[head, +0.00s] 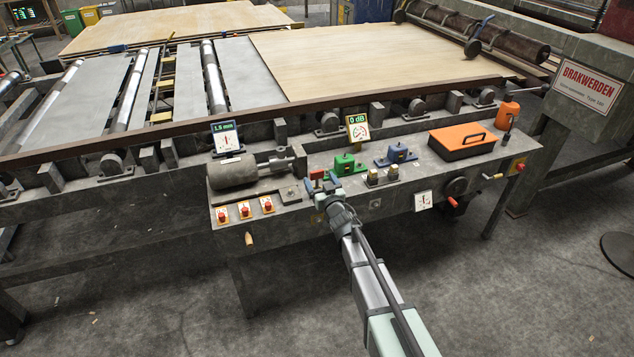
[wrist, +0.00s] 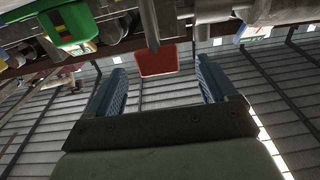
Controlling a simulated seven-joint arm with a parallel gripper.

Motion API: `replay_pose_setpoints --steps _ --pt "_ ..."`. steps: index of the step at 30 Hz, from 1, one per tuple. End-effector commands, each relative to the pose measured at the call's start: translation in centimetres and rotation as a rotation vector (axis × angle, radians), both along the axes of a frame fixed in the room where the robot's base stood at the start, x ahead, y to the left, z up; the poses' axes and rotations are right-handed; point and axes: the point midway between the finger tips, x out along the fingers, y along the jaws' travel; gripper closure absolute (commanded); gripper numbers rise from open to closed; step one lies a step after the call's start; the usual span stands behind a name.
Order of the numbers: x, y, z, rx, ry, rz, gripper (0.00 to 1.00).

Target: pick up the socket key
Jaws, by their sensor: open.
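My gripper (head: 324,185) is at the front of the grey machine's panel, left of the green block. In the wrist view my gripper (wrist: 160,68) is open, with its two blue fingers spread apart. A small red piece (head: 317,174) shows just beyond the fingers in the head view. In the wrist view the red piece (wrist: 157,59) appears in the gap between the fingertips, with clear space on both sides. It may be the socket key, but its full shape is hidden and I cannot tell for sure.
A green block (head: 345,164) and a blue block (head: 398,154) stand to the right on the panel. A grey cylinder (head: 232,173) lies to the left. An orange case (head: 462,142) sits farther right. Two upright gauges (head: 227,138) (head: 358,127) stand behind.

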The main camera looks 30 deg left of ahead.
Motion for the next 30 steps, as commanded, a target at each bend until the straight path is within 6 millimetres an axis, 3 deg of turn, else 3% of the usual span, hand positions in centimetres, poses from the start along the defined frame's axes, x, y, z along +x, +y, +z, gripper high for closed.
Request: replay_pose_setpoints --steps 8,17,30 --pt "3.0 2.5 0.0 -0.002 0.001 -0.001 0.15" --pt "3.2 2.8 0.1 -0.001 0.001 -0.001 0.15" --pt "3.2 2.8 0.1 -0.001 0.001 -0.001 0.57"
